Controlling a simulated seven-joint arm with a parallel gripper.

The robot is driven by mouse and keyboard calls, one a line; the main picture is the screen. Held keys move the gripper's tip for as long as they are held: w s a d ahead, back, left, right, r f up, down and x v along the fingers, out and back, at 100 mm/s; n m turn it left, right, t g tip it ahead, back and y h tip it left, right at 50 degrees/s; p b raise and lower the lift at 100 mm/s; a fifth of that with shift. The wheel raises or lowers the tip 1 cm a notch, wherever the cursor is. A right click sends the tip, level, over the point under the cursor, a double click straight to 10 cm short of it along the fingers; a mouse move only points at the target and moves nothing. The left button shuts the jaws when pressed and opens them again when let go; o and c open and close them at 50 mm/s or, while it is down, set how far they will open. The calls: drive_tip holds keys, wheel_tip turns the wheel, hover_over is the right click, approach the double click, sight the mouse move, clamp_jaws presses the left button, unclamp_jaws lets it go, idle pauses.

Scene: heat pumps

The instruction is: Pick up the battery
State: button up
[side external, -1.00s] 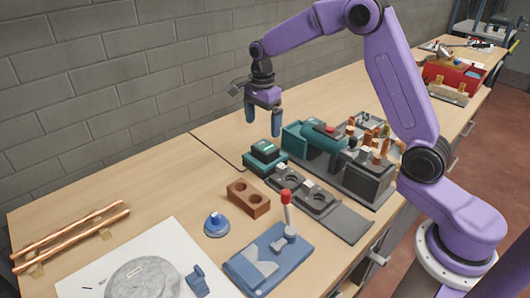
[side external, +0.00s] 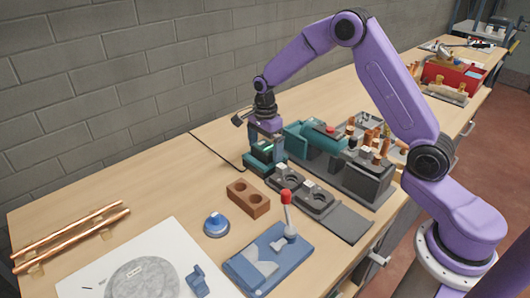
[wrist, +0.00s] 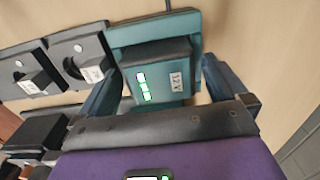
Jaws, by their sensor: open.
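The battery (wrist: 158,72) is a dark teal block with green indicator bars and a 12V label. In the wrist view it sits on a wider teal base (wrist: 188,24), between my gripper's two blue fingers. In the side view the battery (side external: 264,152) is partly hidden behind my gripper (side external: 265,153), which has come down over it. The fingers stand on either side of the battery, and a gap shows at least on its right in the wrist view. My gripper is open.
Two dark charger-like blocks (side external: 316,201) stand beside the battery's base. A brown block with two holes (side external: 248,198), a blue fixture with a red-knobbed lever (side external: 268,261) and a teal machine (side external: 312,139) are near. Bare wood lies toward the wall.

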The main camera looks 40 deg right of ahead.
sight(266, 146)
drive_tip(key=c, duration=1.2)
drive_tip(key=shift+r, duration=0.2)
drive_tip(key=shift+r, duration=0.25)
drive_tip(key=r, duration=0.3)
drive_tip(key=shift+s, duration=0.2)
drive_tip(key=s+r, duration=0.9)
drive_tip(key=s, duration=0.4)
drive_tip(key=shift+s+d, duration=0.2)
drive_tip(key=shift+s, duration=0.1)
drive_tip(key=shift+r, duration=0.1)
